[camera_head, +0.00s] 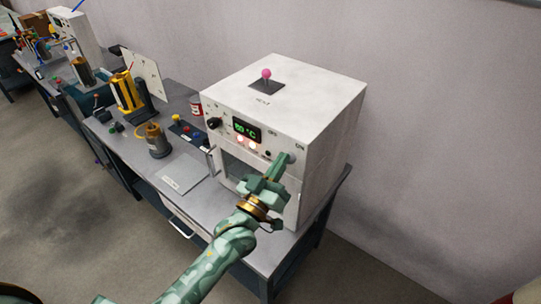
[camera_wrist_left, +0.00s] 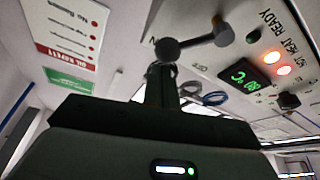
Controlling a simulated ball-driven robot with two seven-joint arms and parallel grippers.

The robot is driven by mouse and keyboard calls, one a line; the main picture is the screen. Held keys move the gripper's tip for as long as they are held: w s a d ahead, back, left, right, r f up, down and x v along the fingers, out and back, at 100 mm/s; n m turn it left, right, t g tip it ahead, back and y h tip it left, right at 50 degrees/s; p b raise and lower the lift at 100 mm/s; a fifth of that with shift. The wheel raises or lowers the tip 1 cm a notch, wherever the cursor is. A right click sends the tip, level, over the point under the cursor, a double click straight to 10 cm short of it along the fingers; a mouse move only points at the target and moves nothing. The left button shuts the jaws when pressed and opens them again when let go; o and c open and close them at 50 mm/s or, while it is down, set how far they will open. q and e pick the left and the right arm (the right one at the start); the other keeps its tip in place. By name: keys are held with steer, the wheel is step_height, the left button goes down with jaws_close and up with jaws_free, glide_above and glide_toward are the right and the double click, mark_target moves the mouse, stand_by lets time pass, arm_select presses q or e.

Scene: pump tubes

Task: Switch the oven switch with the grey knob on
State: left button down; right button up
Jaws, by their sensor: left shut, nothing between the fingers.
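The oven (camera_head: 335,110) is a white box on the grey workbench. Its front panel has a lit green display (camera_head: 246,129), and the display also shows in the left wrist view (camera_wrist_left: 246,77). A switch lever with a round dark grey knob (camera_wrist_left: 168,50) stands out from the panel in the left wrist view. The knob is near lettering ending in "N"; "OFF" lettering is also close. My left gripper (camera_head: 278,171) is shut and empty in front of the panel's right part. Its fingertips (camera_wrist_left: 162,70) are right at the knob; I cannot tell if they touch. My right gripper is not in view.
A pink-knobbed lever (camera_head: 266,74) stands on the oven's top. A black dial (camera_head: 214,123) is at the panel's left. A wall is behind.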

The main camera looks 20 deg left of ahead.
arm_select(q)
steer(key=shift+s+d+f+m+h, duration=0.1)
steer(key=shift+d+f+m+h, duration=0.2)
steer(key=shift+m, duration=0.5)
steer(key=shift+r, duration=0.1)
